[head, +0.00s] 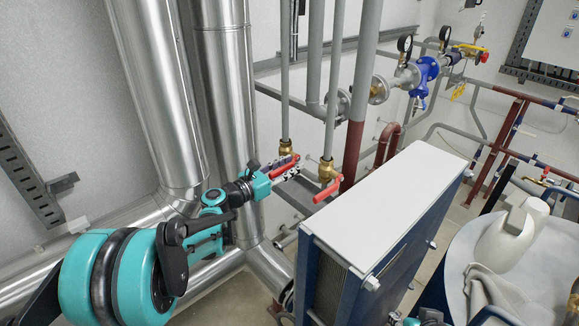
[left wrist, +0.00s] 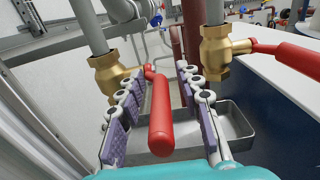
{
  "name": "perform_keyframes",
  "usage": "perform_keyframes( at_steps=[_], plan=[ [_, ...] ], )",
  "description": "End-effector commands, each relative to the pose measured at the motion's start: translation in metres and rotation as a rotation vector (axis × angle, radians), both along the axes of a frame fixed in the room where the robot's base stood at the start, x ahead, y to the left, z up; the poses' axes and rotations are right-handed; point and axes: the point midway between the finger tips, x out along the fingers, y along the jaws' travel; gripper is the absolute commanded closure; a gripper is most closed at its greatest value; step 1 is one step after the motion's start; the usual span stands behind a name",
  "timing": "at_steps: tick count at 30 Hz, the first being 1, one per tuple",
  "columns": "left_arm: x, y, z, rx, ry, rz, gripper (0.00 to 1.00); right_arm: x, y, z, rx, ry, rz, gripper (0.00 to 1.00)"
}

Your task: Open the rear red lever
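Two red levers sit on brass valves on vertical grey pipes beside the blue plate exchanger (head: 357,233). The rear red lever (head: 283,168) is the farther one, on the left brass valve (head: 285,146). My left gripper (head: 287,173) is at this lever. In the left wrist view the rear red lever (left wrist: 161,115) lies between the two spread fingers of the left gripper (left wrist: 158,76), with a gap on each side. The front red lever (head: 328,190) is to the right, outside the fingers, and shows in the left wrist view (left wrist: 287,60). My right gripper is not seen.
A metal tray (left wrist: 235,125) lies below the valves. Large silver pipes (head: 160,90) stand close to my left arm. The exchanger's white top (head: 385,195) is right of the levers. A dark red pipe (head: 352,150) rises just behind the front lever.

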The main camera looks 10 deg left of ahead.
Motion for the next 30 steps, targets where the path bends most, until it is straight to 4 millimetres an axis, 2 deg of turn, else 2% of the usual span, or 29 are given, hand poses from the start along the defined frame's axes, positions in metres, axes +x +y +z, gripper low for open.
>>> perform_keyframes(
  at_steps=[4,5,8,9,20,26,30],
  plan=[
    [0.0,0.0,0.0,0.0,0.0,0.0,0.65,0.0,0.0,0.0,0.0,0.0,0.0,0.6],
    [0.0,0.0,0.0,0.0,0.0,0.0,0.7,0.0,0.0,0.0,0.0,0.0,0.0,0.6],
    [0.0,0.0,0.0,0.0,0.0,0.0,0.96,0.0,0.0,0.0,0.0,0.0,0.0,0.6],
    [0.0,0.0,0.0,0.0,0.0,-0.001,1.0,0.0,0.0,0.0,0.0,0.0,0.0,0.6],
    [-0.001,-0.002,0.003,0.015,0.02,-0.005,1.0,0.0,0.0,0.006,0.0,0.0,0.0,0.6],
    [-0.001,-0.003,0.01,0.068,0.091,-0.007,1.0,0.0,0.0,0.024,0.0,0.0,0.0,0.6],
    [0.0,-0.004,0.017,0.129,0.177,-0.009,1.0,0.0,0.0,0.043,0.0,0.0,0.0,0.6]
  ],
)
